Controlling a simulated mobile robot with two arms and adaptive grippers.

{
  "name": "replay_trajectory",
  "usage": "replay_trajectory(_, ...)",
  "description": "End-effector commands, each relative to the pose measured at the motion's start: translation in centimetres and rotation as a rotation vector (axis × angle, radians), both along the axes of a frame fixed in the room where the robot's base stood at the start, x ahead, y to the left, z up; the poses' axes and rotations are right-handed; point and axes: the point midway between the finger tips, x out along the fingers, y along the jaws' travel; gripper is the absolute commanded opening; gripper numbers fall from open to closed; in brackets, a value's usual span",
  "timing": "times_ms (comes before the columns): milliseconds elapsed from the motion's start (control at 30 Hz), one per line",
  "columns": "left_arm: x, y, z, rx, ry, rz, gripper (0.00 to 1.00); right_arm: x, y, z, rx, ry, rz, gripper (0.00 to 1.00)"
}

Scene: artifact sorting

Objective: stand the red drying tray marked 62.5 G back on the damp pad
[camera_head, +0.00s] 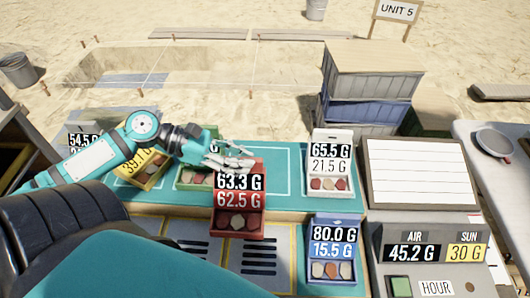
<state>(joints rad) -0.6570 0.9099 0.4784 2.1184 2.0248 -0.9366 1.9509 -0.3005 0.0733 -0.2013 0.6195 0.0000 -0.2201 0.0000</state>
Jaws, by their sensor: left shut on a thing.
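No pad is labelled damp; grey-blue panels with black lines (260,257) lie below the mat. My right gripper is out of view.
A white tray (330,165) marked 65.5 G stands right on the mat, a blue tray (335,250) marked 80.0 G below it. Green (186,178), yellow (150,180) and grey (80,135) trays stand left, partly behind my arm. A display console (425,235) is at right.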

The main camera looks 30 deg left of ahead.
Motion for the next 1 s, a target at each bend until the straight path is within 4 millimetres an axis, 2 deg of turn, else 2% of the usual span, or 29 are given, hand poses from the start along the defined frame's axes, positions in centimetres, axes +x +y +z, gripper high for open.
replay_trajectory(133, 0.0, 0.8, 0.0, -0.005, -0.012, -0.005, 0.0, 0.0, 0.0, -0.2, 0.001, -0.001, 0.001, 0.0)
replay_trajectory(267, 1.6, 1.1, -0.1, -0.004, -0.015, -0.008, 0.0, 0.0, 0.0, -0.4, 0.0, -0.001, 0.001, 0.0)
replay_trajectory(633, 8.2, 2.3, -0.6, -0.003, -0.018, -0.003, 0.0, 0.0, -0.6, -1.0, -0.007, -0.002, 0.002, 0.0)
replay_trajectory(1000, 14.2, 3.4, -1.1, -0.007, -0.015, -0.002, 0.0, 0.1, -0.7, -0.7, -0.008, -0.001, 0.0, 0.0)
